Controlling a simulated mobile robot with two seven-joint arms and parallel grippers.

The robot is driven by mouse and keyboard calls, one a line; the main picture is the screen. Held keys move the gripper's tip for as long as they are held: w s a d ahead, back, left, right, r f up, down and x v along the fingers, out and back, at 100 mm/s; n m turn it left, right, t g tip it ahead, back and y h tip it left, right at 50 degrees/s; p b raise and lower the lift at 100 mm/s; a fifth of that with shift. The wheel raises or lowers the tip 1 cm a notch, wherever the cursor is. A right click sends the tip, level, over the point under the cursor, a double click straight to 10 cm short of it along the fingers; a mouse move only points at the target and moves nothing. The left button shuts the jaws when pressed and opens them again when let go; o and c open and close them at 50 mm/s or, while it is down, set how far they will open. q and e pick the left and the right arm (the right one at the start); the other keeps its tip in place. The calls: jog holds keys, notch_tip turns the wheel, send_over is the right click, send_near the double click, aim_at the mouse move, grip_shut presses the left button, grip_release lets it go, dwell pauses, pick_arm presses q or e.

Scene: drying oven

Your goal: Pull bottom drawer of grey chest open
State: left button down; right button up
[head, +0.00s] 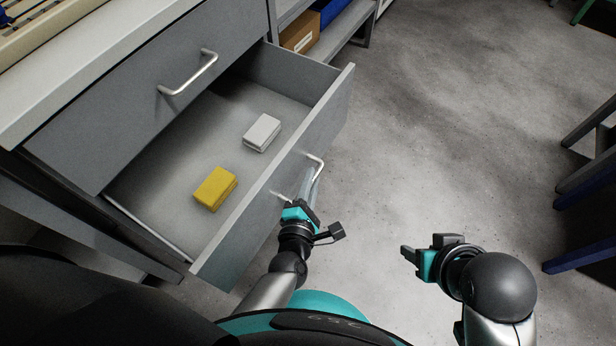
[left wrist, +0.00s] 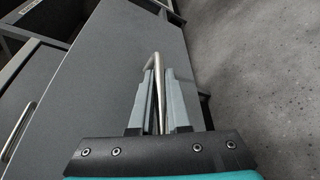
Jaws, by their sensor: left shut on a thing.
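The grey chest (head: 120,115) stands at the left of the head view. Its bottom drawer (head: 262,205) is pulled out, with its inside showing. In the drawer lie a yellow block (head: 215,188) and a white block (head: 262,132). My left gripper (head: 306,188) is at the drawer front, shut on the drawer's bar handle (head: 318,160). In the left wrist view the handle (left wrist: 155,62) runs between the two fingers (left wrist: 161,95). My right gripper (head: 428,250) is away from the chest over the floor, holding nothing that I can see; its finger gap is unclear.
The upper drawer, with its own handle (head: 190,75), is shut above the open one. A shelf with a cardboard box (head: 300,32) and a blue bin (head: 328,10) stands behind. Dark stool legs (head: 590,180) are at the right edge. The floor (head: 430,110) between is clear.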

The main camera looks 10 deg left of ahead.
pick_arm(q)
jog(key=c, duration=0.9)
grip_release()
jog(key=shift+r, duration=0.1)
